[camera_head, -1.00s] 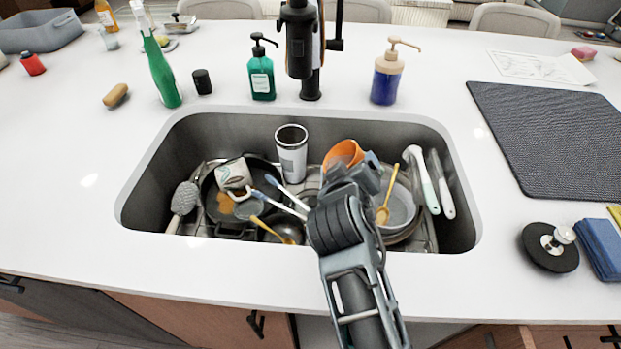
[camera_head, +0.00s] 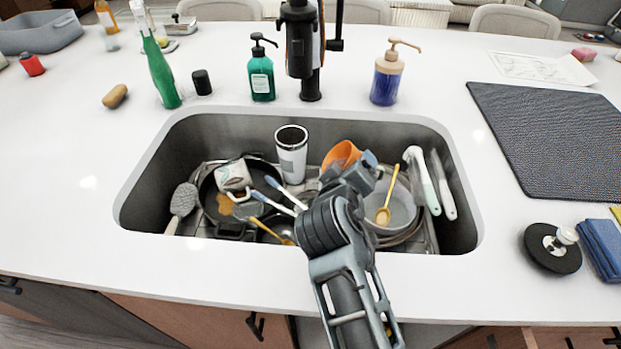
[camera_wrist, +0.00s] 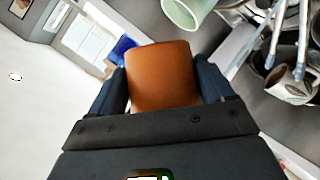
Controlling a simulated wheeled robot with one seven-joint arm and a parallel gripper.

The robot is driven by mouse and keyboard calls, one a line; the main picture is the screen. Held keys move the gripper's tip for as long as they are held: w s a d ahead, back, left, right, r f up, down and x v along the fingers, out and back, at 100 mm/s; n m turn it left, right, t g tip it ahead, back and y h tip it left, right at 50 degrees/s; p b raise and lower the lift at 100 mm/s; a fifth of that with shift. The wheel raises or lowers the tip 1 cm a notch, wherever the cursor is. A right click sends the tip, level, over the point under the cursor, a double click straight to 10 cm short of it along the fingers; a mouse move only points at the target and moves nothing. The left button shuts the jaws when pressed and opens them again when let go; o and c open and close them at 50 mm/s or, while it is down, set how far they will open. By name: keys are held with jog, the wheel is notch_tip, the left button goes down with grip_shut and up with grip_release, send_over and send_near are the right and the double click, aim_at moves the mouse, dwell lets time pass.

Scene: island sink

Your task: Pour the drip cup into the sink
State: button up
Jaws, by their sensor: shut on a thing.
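An orange cup (camera_head: 342,153), which I take for the drip cup, is held over the sink (camera_head: 218,128), right of the white tumbler. It looks tilted; its contents are hidden. My gripper (camera_head: 364,165) is shut on it, partly hidden behind my own wrist in the head view. In the wrist view the cup's orange-brown side (camera_wrist: 163,75) fills the gap between the two dark fingers of my gripper (camera_wrist: 162,85).
The sink holds a white tumbler (camera_head: 291,158), a dark pan, a mug (camera_head: 233,178), bowls (camera_head: 398,207), brushes and other utensils. The black faucet (camera_head: 304,45) stands behind it. Soap bottles (camera_head: 262,75) line the back edge.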

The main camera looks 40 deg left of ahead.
jog(key=shift+r, duration=0.25)
dwell(0.3)
jog(key=shift+n+h, duration=0.3)
jog(key=shift+c, duration=0.6)
jog(key=shift+r, duration=0.1)
jog(key=shift+s+a+f+n+t+h+b, duration=0.15)
jog(key=shift+f+n+t+h+b, duration=0.3)
jog(key=shift+t+b, duration=0.2)
jog(key=shift+s+a+r+n+t+h, duration=0.1)
jog(key=shift+a+r+n+t+h, duration=0.2)
jog(key=shift+r+n, duration=0.3)
dwell(0.6)
jog(key=shift+s+a+r+n+t, duration=0.1)
jog(key=shift+s+a+n+t, duration=0.15)
jog(key=shift+s+a+n, duration=0.15)
dwell(0.4)
jog(key=shift+a+r+n, duration=0.15)
jog(key=shift+n, duration=0.1)
jog(key=shift+s+a+r+t+h, duration=0.1)
jog(key=shift+t+h, duration=0.15)
jog(key=shift+t, duration=0.05)
